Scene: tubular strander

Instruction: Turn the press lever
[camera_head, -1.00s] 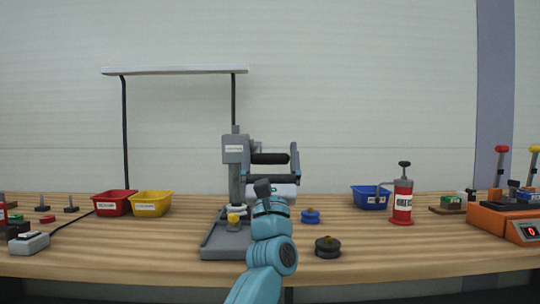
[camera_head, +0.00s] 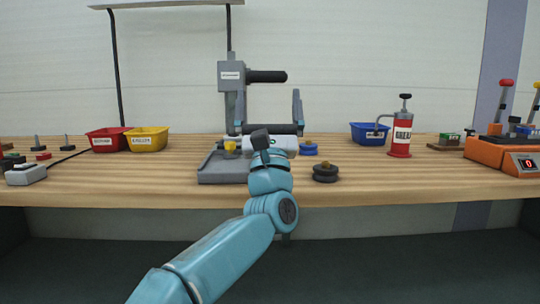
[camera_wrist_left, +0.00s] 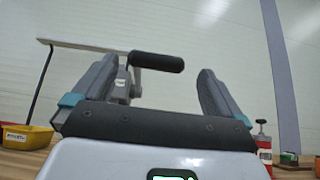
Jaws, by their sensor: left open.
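The grey press (camera_head: 232,100) stands upright on its base plate at the left-centre of the bench. Its lever ends in a black cylindrical grip (camera_head: 267,76) pointing right from the press head, which also shows in the left wrist view (camera_wrist_left: 157,62). My left gripper (camera_head: 268,96) is open and empty in front of the press, fingers pointing up. In the head view the grip lies just above the fingertips; in the wrist view it lies between and beyond them, apart from both. A yellow knob (camera_head: 230,147) sits on the press base. My right gripper is not in view.
Red (camera_head: 108,140) and yellow (camera_head: 147,139) bins stand left of the press. A black puck (camera_head: 325,172) and a blue one (camera_head: 309,149) lie to its right, with a blue bin (camera_head: 370,134) and red cylinder (camera_head: 400,135) beyond. The front right bench is clear.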

